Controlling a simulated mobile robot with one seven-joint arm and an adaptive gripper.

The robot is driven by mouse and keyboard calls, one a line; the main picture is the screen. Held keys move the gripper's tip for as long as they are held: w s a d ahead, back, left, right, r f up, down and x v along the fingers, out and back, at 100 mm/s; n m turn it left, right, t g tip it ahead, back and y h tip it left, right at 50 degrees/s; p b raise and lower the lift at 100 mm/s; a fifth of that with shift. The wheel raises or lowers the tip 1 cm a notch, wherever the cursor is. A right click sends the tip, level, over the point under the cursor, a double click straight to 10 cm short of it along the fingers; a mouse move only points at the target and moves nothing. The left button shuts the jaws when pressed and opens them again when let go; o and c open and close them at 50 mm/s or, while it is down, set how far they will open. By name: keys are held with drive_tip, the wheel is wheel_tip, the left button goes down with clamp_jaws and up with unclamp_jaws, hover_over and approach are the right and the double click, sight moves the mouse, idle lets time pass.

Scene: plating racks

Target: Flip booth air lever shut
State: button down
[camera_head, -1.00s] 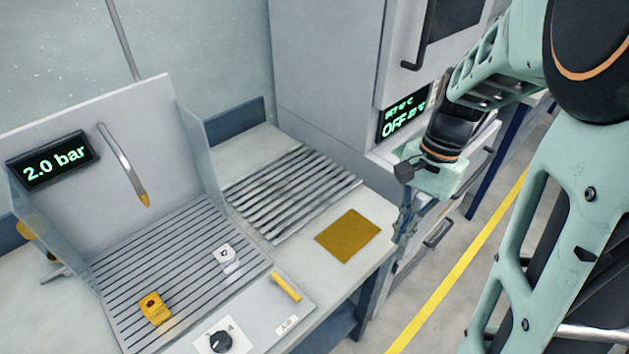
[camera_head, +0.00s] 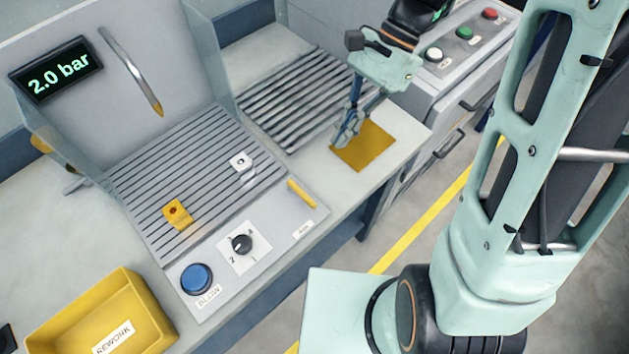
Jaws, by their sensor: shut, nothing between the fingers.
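The booth air lever (camera_head: 301,194) is a short yellow handle on the right end of the booth's front panel, beside a small white label (camera_head: 303,231) that is hard to read. The booth's display (camera_head: 56,70) reads 2.0 bar. My gripper (camera_head: 345,138) points down over the yellow mat, right of the booth and behind the lever in the picture. Its fingers are shut and empty, apart from the lever. The mat (camera_head: 377,151) is partly hidden behind the fingers.
The front panel also has a black knob (camera_head: 242,244) and a blue button (camera_head: 197,279). A yellow block (camera_head: 177,214) and a small white piece (camera_head: 241,161) lie on the booth grate. A yellow rework bin (camera_head: 105,318) stands front left. A slatted rack (camera_head: 300,100) lies behind the mat.

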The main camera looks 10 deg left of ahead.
sight(308, 196)
drive_tip(key=x, duration=1.3)
drive_tip(key=shift+w, duration=0.1)
